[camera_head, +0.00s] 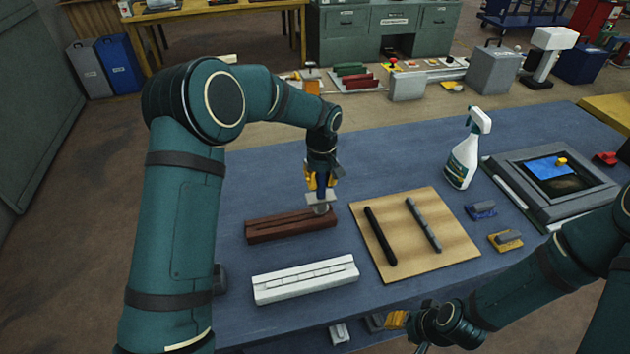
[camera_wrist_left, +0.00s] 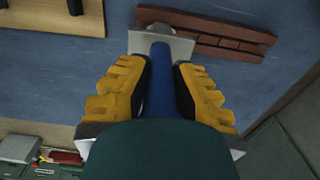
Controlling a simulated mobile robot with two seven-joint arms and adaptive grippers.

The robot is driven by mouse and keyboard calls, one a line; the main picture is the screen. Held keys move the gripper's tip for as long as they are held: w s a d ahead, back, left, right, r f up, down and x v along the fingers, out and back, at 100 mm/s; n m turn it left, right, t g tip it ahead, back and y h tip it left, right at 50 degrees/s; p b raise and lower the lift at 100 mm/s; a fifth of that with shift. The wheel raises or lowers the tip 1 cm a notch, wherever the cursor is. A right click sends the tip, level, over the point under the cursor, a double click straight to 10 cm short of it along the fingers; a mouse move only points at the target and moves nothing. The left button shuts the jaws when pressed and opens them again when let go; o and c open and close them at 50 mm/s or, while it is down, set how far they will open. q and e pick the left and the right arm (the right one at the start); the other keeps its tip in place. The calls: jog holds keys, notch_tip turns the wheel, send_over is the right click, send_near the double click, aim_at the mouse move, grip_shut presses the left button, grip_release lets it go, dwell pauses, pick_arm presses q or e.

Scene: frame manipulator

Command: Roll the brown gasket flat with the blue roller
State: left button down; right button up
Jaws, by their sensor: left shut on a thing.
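My left gripper (camera_head: 320,179) points down with its yellow fingers shut on the blue handle of the blue roller (camera_wrist_left: 162,80). The roller's pale grey head (camera_head: 321,201) is at the right end of the brown frame piece (camera_head: 263,236). Whether it touches is hard to tell. The brown gasket (camera_head: 288,224) lies along the groove of that piece; in the left wrist view the brown gasket (camera_wrist_left: 222,41) looks split into several raised segments. The roller head hides one end. My right gripper (camera_head: 398,320) is low at the bottom edge, its fingers unclear.
A white frame piece (camera_head: 306,280) lies in front of the brown one. A wooden board (camera_head: 408,224) with a black strip and a grey strip lies to the right. Beyond are a spray bottle (camera_head: 466,152), a blue block (camera_head: 481,210) and a yellow block (camera_head: 505,241).

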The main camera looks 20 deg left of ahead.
pick_arm(q)
jog(key=shift+w+d, duration=0.25)
jog(key=shift+d, duration=0.1)
jog(key=shift+r, duration=0.1)
jog(key=shift+r+p, duration=1.85)
jog(key=shift+r, duration=1.2)
jog(key=shift+f, duration=0.1)
